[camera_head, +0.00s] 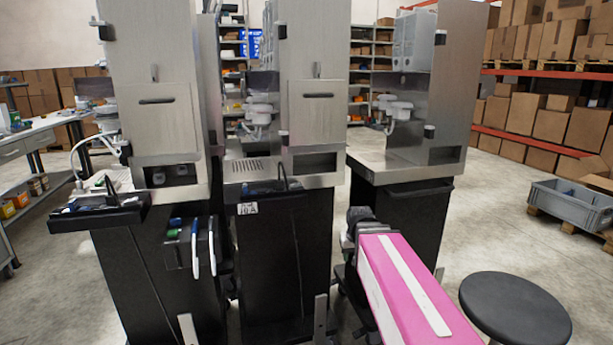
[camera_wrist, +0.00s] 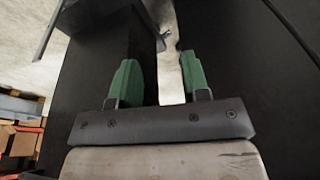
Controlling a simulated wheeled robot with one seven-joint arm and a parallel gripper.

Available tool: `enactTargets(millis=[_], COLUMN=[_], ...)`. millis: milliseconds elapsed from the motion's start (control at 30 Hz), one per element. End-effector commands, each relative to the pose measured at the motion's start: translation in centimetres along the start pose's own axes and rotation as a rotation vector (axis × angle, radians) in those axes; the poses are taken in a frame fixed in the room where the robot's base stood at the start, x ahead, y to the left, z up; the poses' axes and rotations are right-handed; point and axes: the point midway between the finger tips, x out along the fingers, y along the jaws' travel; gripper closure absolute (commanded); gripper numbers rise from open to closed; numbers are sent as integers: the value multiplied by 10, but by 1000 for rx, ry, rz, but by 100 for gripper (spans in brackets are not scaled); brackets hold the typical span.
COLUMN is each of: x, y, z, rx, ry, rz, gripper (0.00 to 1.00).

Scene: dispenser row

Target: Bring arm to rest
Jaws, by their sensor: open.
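My gripper (camera_wrist: 159,82) shows in the wrist view with two green fingers held apart. Nothing is between the fingers, and a strip of pale floor shows through the gap. Dark panels stand close beyond the fingers on both sides. In the head view my pink arm reaches forward at the lower right, toward the gap between the middle dispenser (camera_head: 318,55) and the right dispenser (camera_head: 455,75). The fingers are hidden in the head view.
A left dispenser (camera_head: 150,60) stands beside the others. A black round stool (camera_head: 515,308) is close to the right of my arm. A grey crate (camera_head: 570,207) sits on a pallet farther right. A workbench (camera_head: 40,125) is at the left. Open floor lies behind the stool.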

Motion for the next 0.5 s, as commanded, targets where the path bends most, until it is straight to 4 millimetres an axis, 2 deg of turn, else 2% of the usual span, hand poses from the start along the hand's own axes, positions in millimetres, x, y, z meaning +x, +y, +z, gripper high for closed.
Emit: enactTargets(millis=[33, 100, 300, 500], x=[14, 30, 70, 93], y=[4, 8, 18, 24], z=[15, 32, 80, 112], rx=[7, 15, 37, 51], ry=[-29, -64, -159, -220], rz=[2, 5, 11, 14], gripper=[57, 57, 57, 57])
